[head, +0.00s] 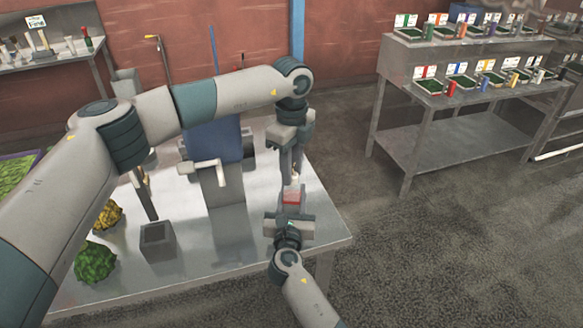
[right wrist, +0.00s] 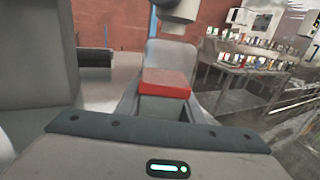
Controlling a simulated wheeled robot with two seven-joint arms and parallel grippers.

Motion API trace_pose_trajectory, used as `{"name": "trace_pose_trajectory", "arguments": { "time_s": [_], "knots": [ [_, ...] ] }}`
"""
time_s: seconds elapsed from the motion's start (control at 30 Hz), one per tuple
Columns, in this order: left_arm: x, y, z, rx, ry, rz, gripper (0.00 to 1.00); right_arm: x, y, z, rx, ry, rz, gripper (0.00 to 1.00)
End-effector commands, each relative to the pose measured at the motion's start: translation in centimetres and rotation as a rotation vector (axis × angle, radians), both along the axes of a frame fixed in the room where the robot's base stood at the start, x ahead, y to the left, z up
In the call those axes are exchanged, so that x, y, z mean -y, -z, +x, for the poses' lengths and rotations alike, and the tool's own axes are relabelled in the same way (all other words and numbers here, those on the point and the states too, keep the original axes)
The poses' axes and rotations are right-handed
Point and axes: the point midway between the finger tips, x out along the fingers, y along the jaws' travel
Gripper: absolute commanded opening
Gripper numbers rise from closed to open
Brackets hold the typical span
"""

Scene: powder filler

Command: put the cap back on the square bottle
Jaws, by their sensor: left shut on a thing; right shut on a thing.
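The square bottle (head: 292,197) shows as a red block between the fingers of my right gripper (head: 290,207), near the table's right edge. In the right wrist view the red bottle (right wrist: 167,83) sits between the fingers, with its flat top up. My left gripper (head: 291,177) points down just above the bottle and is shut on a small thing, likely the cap. The cap is mostly hidden by the fingers, so its shape and its gap to the bottle are unclear. A grey part of the left gripper shows at the top of the right wrist view.
A metal table (head: 190,265) holds a blue and grey machine (head: 215,150) with a white handle, an open grey square container (head: 157,241), and green (head: 95,261) and yellow (head: 108,214) heaps. A shelf rack (head: 450,130) with trays and coloured bottles stands right. Floor between is clear.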

Motion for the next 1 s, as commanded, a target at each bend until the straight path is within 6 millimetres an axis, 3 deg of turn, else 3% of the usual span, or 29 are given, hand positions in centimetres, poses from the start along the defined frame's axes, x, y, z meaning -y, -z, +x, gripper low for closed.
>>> {"name": "trace_pose_trajectory", "arguments": {
  "time_s": [0.27, 0.3, 0.37, 0.77, 1.0],
  "knots": [
    [0.0, 0.5, 0.0, -0.001, 0.0, 0.001, 0.04, 0.0, 0.1, 0.0, -0.001, 0.0, 0.0, 0.0],
    [0.0, 0.5, 0.0, 0.0, 0.0, 0.0, 0.32, 0.0, 0.1, 0.0, -0.001, 0.0, 0.0, 0.0],
    [0.0, 0.5, 0.0, 0.0, 0.0, 0.0, 0.46, 0.0, 0.1, 0.0, -0.001, 0.0, 0.0, 0.0],
    [0.0, 0.2, 0.0, 0.001, 0.0, -0.001, 0.47, 0.0, 0.1, 0.0, -0.001, 0.0, 0.0, 0.0],
    [0.0, -1.9, 0.1, 0.003, 0.0, 0.001, 0.47, 0.0, 0.1, 0.0, -0.001, 0.0, 0.0, 0.0]
  ]
}}
